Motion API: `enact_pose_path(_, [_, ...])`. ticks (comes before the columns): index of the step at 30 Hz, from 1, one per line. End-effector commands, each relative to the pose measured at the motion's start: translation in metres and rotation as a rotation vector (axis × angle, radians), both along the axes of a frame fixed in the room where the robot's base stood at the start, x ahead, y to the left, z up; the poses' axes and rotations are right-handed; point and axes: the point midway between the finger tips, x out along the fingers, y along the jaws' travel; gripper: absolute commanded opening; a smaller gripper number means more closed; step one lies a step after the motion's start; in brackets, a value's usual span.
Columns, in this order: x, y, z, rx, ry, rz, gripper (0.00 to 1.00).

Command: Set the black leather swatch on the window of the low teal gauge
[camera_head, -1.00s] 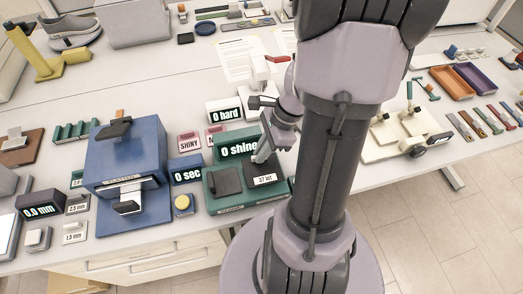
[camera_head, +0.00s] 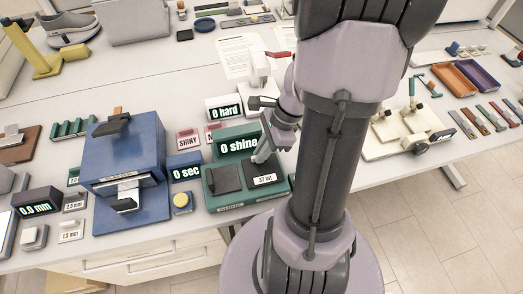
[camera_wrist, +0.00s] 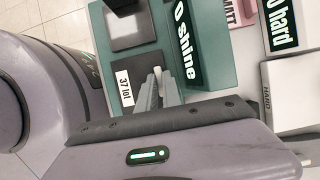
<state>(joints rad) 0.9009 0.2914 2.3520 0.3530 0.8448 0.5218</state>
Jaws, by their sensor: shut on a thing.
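The low teal gauge (camera_head: 249,195) reads "0 shine" and stands near the table's front edge. It also fills the top of the wrist view (camera_wrist: 201,52). A dark square (camera_head: 223,179) is on its left part; in the wrist view this square (camera_wrist: 130,27) has a lighter grey middle. A black plate labelled "37 lot" (camera_head: 264,168) lies on its right part. My gripper (camera_wrist: 161,76) is over this plate, shut on a small pale piece that seems to stand up from it; the fingers hide the join. I cannot tell for certain which dark piece is the leather swatch.
A blue machine (camera_head: 128,160) stands left of the gauge, with a "0 sec" display (camera_head: 186,172) between. A white "0 hard" gauge (camera_head: 225,110) stands behind. A cream device (camera_head: 408,135), trays and coloured strips (camera_head: 482,122) are at right.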

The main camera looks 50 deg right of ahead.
Motion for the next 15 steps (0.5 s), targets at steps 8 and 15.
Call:
enact_pose_path(8, [0.0,0.0001,-0.0041,0.0,0.0,0.0,0.29])
enact_pose_path(15, [0.0,0.0,-0.004,0.0,0.0,0.0,0.34])
